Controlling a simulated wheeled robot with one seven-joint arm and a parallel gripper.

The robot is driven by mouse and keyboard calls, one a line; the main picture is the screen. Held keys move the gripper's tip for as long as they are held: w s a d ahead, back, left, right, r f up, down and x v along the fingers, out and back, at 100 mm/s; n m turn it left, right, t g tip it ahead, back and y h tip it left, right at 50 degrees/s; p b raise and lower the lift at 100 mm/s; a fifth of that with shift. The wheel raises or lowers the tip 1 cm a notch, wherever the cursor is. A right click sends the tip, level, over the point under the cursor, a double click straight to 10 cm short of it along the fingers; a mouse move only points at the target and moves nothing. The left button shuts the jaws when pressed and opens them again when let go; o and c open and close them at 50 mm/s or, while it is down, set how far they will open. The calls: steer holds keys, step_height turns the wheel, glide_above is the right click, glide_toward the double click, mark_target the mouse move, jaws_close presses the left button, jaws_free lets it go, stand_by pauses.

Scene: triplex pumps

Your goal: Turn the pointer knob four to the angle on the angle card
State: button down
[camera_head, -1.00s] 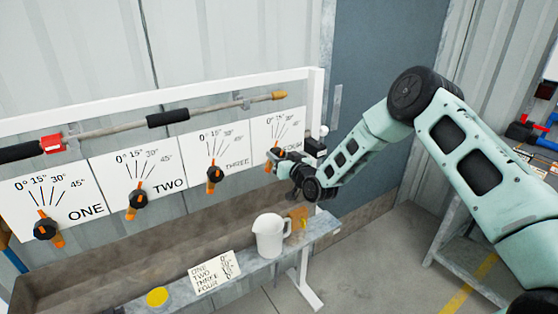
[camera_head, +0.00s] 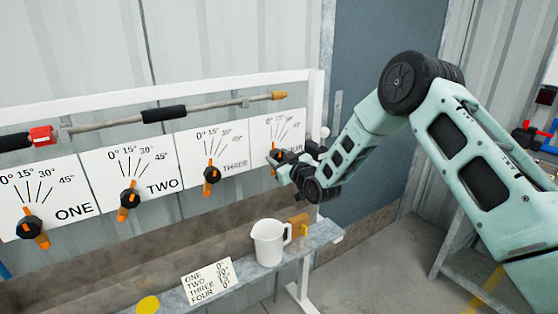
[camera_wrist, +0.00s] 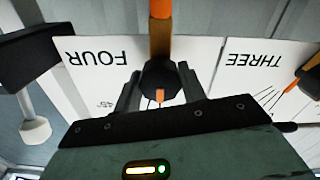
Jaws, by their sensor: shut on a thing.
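Pointer knob four (camera_head: 276,155) is on the rightmost white dial plate (camera_head: 262,130), partly hidden by my gripper in the head view. In the wrist view, the knob's black body (camera_wrist: 160,78) has an orange tip towards the bottom and a long orange bar towards the top. My gripper (camera_wrist: 160,90) is shut on this knob, with one dark finger on each side. It also shows in the head view (camera_head: 289,160). The dial mark under the pointer is hidden.
Knobs three (camera_head: 211,175), two (camera_head: 129,200) and one (camera_head: 32,227) are on plates to the left. A horizontal pipe (camera_head: 200,106) runs above the plates.

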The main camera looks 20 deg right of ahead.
steer(key=c, duration=0.8)
jaws_free()
steer(key=b+v, duration=0.4)
steer(key=v, duration=1.3)
steer(key=shift+s, duration=0.2)
